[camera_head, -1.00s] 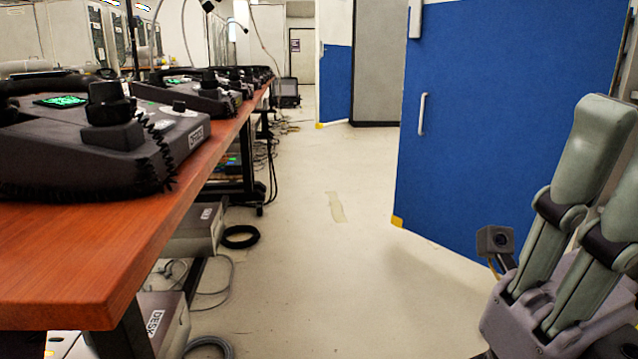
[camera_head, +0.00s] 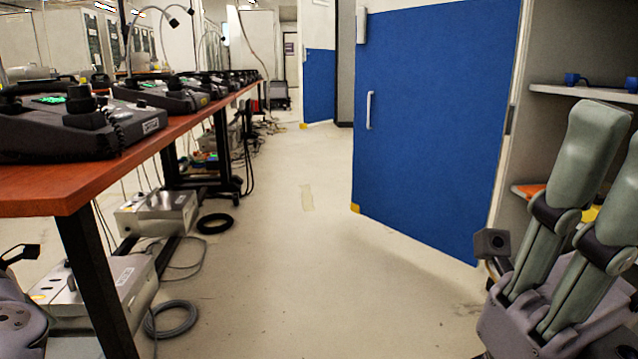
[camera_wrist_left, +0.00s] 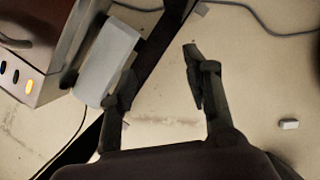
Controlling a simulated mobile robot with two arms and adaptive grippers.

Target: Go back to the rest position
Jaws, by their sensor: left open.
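My left gripper (camera_wrist_left: 160,85) is open and empty in the left wrist view, with its two dark fingers well apart over the pale floor. In the head view only part of my left wrist shows at the lower left edge, left of the desk leg. My right gripper (camera_head: 607,195) stands at the right edge of the head view, with grey-green fingers pointing up. Its far side is cut off by the frame, so its opening is unclear.
Grey boxes (camera_head: 155,212) and coiled cables (camera_head: 172,318) lie under the table. A blue door panel (camera_head: 430,130) stands at right, beside shelves (camera_head: 580,95) holding small blue items. The pale floor (camera_head: 290,260) between is clear.

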